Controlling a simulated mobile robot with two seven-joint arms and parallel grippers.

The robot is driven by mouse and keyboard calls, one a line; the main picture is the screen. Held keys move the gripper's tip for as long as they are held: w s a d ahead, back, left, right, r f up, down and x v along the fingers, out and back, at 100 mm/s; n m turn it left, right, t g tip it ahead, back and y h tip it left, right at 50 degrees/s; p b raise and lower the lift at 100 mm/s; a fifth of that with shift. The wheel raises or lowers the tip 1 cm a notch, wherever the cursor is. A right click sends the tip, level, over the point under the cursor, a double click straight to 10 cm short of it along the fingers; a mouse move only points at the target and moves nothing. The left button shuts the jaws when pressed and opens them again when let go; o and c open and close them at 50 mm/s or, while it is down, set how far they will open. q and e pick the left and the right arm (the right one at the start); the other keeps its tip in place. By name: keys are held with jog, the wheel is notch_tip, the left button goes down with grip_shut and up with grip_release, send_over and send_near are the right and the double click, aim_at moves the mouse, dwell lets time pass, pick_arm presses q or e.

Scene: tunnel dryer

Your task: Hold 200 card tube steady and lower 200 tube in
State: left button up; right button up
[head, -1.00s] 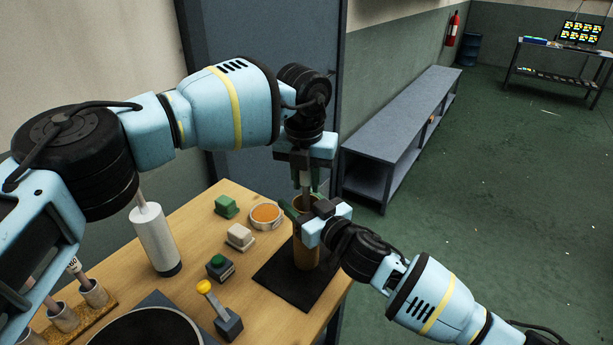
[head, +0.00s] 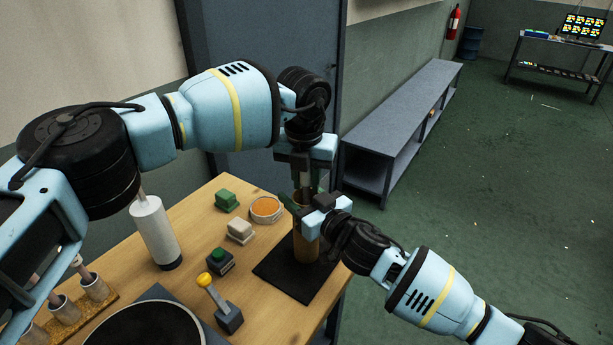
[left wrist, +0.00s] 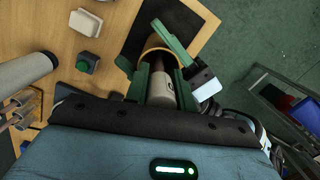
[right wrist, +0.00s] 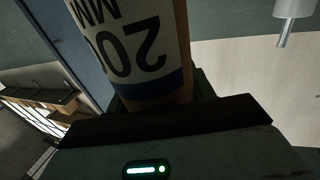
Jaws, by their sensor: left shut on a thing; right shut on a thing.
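The 200 card tube (head: 305,249) is a brown cylinder standing upright on a black mat (head: 277,272). My right gripper (head: 306,212) is shut around its upper part. Its "200 MM" print (right wrist: 125,40) shows upside down in the right wrist view. My left gripper (head: 306,182) is shut on the pale 200 tube (left wrist: 161,92), directly above the card tube. In the left wrist view the 200 tube's far end appears within the card tube's mouth (left wrist: 163,44). How deep it sits is hidden by the fingers.
On the wooden table (head: 190,262) stand a white cylinder with a rod (head: 153,235), a dish of orange material (head: 265,208), small blocks, a yellow-knobbed lever (head: 226,315) and a rack of tubes (head: 75,310).

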pick_arm(q)
jog(key=shift+f, duration=0.7)
jog(key=o, duration=0.9)
jog(key=shift+o, duration=0.2)
jog(key=shift+f, duration=0.1)
jog(key=shift+s, duration=0.1)
jog(key=shift+r, duration=3.55)
